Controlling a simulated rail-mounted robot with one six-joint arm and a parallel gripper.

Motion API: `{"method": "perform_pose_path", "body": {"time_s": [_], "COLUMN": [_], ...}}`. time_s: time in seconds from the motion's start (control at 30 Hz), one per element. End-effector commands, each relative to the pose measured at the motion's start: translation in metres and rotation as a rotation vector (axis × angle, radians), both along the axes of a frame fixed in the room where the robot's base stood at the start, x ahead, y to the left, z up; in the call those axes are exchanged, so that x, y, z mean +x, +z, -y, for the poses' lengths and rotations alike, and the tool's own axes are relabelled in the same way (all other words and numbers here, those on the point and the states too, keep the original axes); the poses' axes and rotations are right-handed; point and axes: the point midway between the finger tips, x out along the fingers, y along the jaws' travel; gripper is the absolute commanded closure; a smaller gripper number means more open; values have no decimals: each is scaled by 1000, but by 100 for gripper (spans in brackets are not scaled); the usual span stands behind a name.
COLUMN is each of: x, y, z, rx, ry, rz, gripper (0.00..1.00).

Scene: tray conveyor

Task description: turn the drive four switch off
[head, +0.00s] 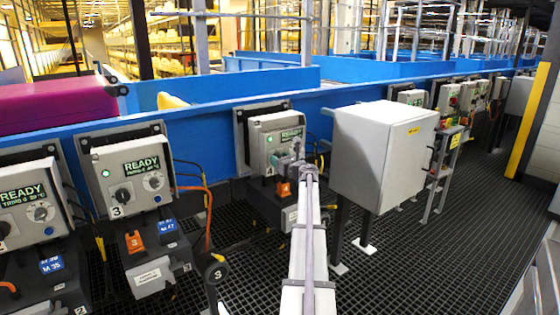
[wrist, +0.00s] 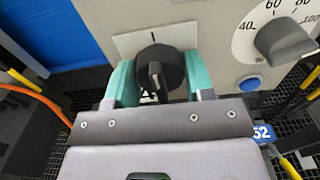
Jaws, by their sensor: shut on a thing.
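The black rotary switch (wrist: 155,72) sits on a pale plate on the front of a grey drive box, beside a dial. My gripper (wrist: 160,85) has its two teal fingers on either side of the switch knob, shut on it. The knob's ridge stands about upright, in line with a dark mark on the plate above. In the head view my gripper (head: 284,163) is at the front of the grey drive box (head: 258,133), which shows a READY display and a green light.
A dial (wrist: 285,40) and a blue button (wrist: 249,84) are close to the right of the switch. A large grey cabinet (head: 380,150) stands right of my arm. Drive box three (head: 128,172) is to the left. An orange cable (wrist: 35,95) runs at left.

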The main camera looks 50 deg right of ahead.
Motion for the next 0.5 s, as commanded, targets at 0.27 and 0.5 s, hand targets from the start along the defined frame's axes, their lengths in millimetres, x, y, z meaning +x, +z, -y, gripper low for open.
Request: {"method": "perform_pose_path", "body": {"time_s": [0.27,0.5], "x": [0,0], "y": [0,0], "z": [0,0], "rx": [-33,-149], "ry": [0,0], "rz": [-10,-46], "gripper": [75,75]}}
